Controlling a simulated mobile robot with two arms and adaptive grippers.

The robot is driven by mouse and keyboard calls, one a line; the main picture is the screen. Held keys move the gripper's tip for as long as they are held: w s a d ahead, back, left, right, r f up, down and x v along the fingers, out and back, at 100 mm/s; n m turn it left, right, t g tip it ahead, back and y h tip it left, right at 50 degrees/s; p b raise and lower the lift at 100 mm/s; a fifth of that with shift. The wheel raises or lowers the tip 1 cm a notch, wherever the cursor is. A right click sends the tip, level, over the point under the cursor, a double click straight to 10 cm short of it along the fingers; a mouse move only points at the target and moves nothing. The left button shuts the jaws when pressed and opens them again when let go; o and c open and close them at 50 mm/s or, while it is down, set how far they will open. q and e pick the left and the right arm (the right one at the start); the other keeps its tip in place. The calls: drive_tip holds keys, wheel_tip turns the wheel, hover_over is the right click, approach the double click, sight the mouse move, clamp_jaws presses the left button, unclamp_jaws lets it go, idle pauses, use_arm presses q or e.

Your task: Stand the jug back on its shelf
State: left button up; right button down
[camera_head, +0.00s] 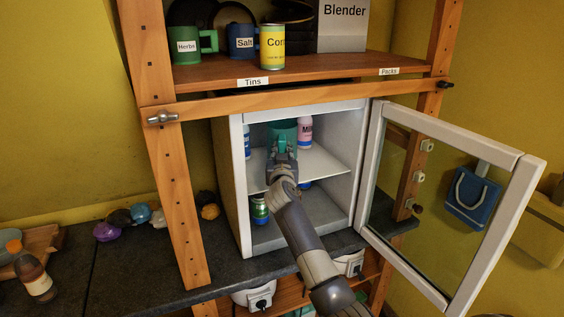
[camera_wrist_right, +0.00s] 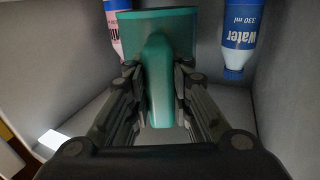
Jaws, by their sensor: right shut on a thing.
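The teal jug (camera_head: 284,126) is inside the open white fridge, above or on its upper shelf (camera_head: 318,163). My right arm reaches in through the doorway. My right gripper (camera_head: 283,155) is shut on the jug's handle; in the right wrist view the fingers (camera_wrist_right: 160,105) lie on either side of the teal handle (camera_wrist_right: 159,80). The gripper hides the jug's base, so I cannot tell whether it touches the shelf. My left gripper is not in view.
A pink-labelled bottle (camera_head: 305,132) stands right of the jug and a blue-labelled water bottle (camera_head: 247,142) left of it. The glass door (camera_head: 452,200) stands open to the right. A wooden shelf (camera_head: 215,76) with cans runs above.

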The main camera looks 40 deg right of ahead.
drive_tip(key=shift+a+f, duration=0.1)
drive_tip(key=shift+f, duration=1.4)
drive_tip(key=shift+f, duration=0.15)
drive_tip(key=c, duration=1.4)
unclamp_jaws()
drive_tip(key=shift+c, duration=0.2)
drive_tip(key=shift+s+a, duration=0.1)
drive_tip(key=shift+s, duration=0.05)
drive_tip(key=b+v, duration=0.1)
drive_tip(key=v, duration=1)
drive_tip(key=shift+s+a, duration=0.25)
